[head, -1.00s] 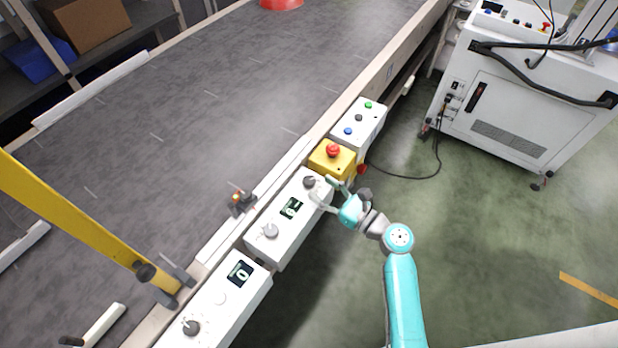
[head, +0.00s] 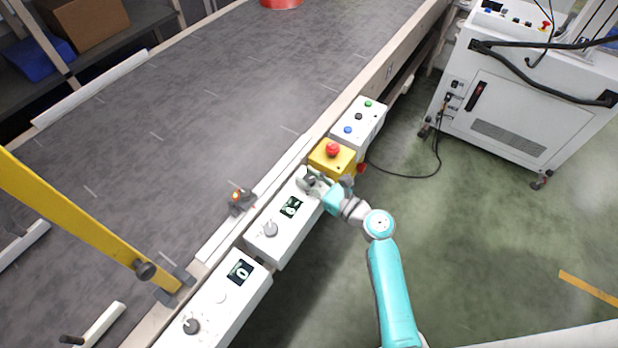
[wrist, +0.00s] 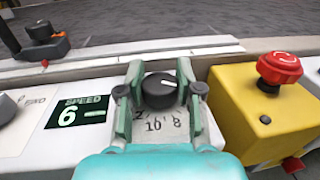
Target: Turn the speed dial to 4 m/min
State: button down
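The speed dial (wrist: 159,90) is a dark round knob with a white pointer line, which points to the right in the wrist view. Part of its printed scale, with 10 and 8 readable, shows below it. The display (wrist: 80,112) beside it reads SPEED 6; it also shows in the head view (head: 291,208). My gripper (wrist: 160,68) is open, with one finger on each side of the dial; I cannot tell whether they touch it. In the head view my gripper (head: 308,178) covers the dial at the far end of the white control box (head: 290,240).
A yellow box (wrist: 245,118) with a red emergency button (wrist: 280,67) stands close right of my gripper. A grey knob (head: 270,230) is on the same control box. Another box with a 0 display (head: 240,272) is nearer. The conveyor belt (head: 200,110) lies behind.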

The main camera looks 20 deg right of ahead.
jog(key=shift+d+n+y, duration=0.1)
jog(key=shift+n+y, duration=0.2)
jog(key=shift+y, duration=0.1)
jog(key=n+g+y, duration=0.2)
jog(key=y, duration=0.1)
jog(key=shift+w+g, duration=0.1)
jog(key=shift+g, duration=0.2)
jog(key=shift+n+g+y, duration=1.6)
jog(key=shift+n+g, duration=0.2)
jog(key=shift+g, duration=0.2)
jog(key=c, duration=0.7)
grip_release()
jog(key=shift+c, duration=0.2)
jog(key=v, duration=1.2)
